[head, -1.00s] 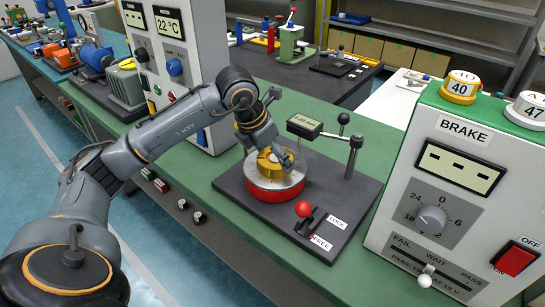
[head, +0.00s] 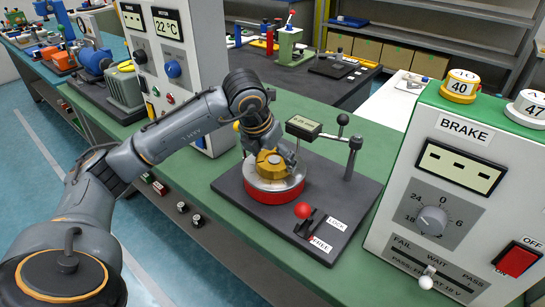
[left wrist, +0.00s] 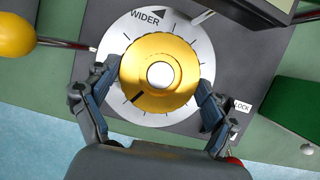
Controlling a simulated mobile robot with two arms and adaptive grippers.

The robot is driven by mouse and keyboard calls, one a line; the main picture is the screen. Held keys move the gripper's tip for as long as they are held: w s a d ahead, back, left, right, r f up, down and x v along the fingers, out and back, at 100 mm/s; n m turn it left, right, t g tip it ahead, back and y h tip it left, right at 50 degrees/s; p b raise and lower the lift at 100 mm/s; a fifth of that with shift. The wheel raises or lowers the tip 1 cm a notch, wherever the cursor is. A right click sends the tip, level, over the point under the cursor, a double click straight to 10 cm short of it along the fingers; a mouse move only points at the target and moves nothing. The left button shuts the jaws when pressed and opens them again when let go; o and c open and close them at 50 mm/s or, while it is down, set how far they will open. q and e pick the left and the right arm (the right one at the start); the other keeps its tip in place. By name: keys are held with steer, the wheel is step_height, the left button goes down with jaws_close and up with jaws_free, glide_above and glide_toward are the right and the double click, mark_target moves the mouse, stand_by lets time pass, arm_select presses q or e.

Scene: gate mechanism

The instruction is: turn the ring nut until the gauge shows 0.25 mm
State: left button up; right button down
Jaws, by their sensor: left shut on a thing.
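The brass ring nut (head: 269,161) sits on a round dial with a red lower band, on a dark baseplate (head: 340,190). In the left wrist view the ring nut (left wrist: 178,60) has a pale centre and a dark mark toward its lower left; the dial ring around it has tick marks and reads WIDER with an arrow. My left gripper (left wrist: 158,80) has a finger on each side of the nut and is shut on it. The gauge (head: 303,125) stands behind on a post; its digits are too small to read surely. My right gripper is not in view.
A red-knobbed lever (head: 303,210) with LOCK and FREE labels is at the baseplate's front.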

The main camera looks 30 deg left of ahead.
arm_select(q)
steer(key=o, duration=1)
steer(key=v, duration=1.2)
